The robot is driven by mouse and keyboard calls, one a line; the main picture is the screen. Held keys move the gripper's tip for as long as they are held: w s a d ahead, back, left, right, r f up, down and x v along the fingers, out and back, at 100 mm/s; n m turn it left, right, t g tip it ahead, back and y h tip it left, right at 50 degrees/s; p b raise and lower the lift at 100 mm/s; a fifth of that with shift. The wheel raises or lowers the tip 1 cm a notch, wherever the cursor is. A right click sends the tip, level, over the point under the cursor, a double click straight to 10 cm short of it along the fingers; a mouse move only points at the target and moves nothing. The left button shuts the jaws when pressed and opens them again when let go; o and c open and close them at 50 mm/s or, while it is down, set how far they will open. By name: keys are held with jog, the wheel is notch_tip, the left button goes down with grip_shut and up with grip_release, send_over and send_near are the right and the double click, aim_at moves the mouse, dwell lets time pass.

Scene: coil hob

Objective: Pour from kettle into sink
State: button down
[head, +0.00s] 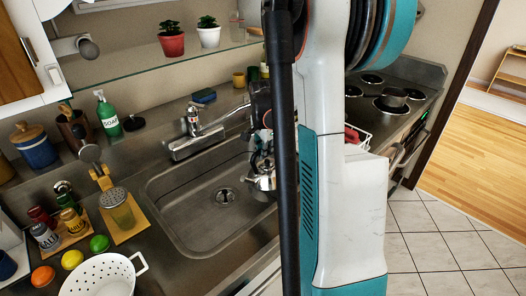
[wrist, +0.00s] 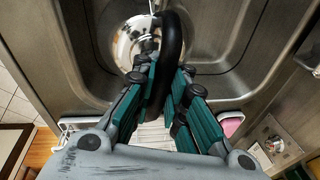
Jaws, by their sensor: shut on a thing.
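The kettle is shiny metal with a black handle. In the wrist view the kettle (wrist: 130,45) hangs over the sink basin (wrist: 225,70), and my gripper (wrist: 168,85) is shut on its handle. In the head view the kettle (head: 262,182) shows low at the right side of the steel sink (head: 185,205), with my gripper (head: 262,135) above it. My arm hides much of both there. I cannot tell how far the kettle is tilted, and no stream of water shows.
The faucet (head: 196,125) stands behind the sink. A grater (head: 119,208) and a white colander (head: 100,278) stand left of the basin. A glass shelf (head: 150,60) with two potted plants runs above. The coil hob (head: 385,90) is at the back right.

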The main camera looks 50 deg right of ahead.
jog(key=shift+y, duration=0.7)
jog(key=shift+r+p, duration=2.1)
jog(key=shift+r, duration=0.9)
